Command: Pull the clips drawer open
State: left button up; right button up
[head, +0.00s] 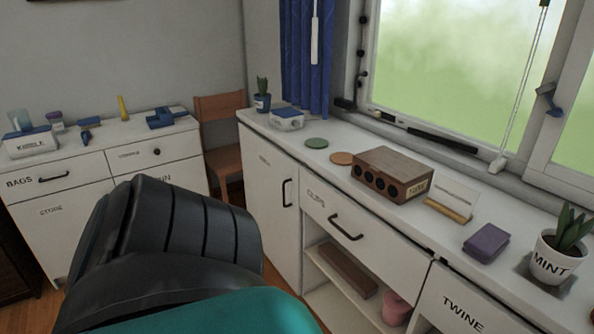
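The clips drawer (368,242) is a white drawer front in the long counter under the window, with its label at the upper left. It appears flush with the counter front, so it looks shut. Its dark bar handle (346,229) is unobstructed, with nothing on it. Neither of my grippers shows in the head view.
A large black ribbed shape with teal below it (165,240) fills the lower left foreground; I cannot tell what it is. An open shelf (330,282) holds a brown box and a pink container below the drawer. The twine drawer (468,305) is at lower right. A wooden chair (222,105) stands behind.

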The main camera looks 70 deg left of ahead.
aim_at(401, 262)
jog(key=u, duration=1.5)
jog(key=i+j+u, duration=0.1)
jog(key=u, duration=0.35)
jog(key=i+j+u, duration=0.2)
jog(key=u, duration=0.15)
jog(key=i+j+u, duration=0.15)
jog(key=u, duration=0.15)
jog(key=i+l, duration=0.05)
jog(key=i, duration=0.05)
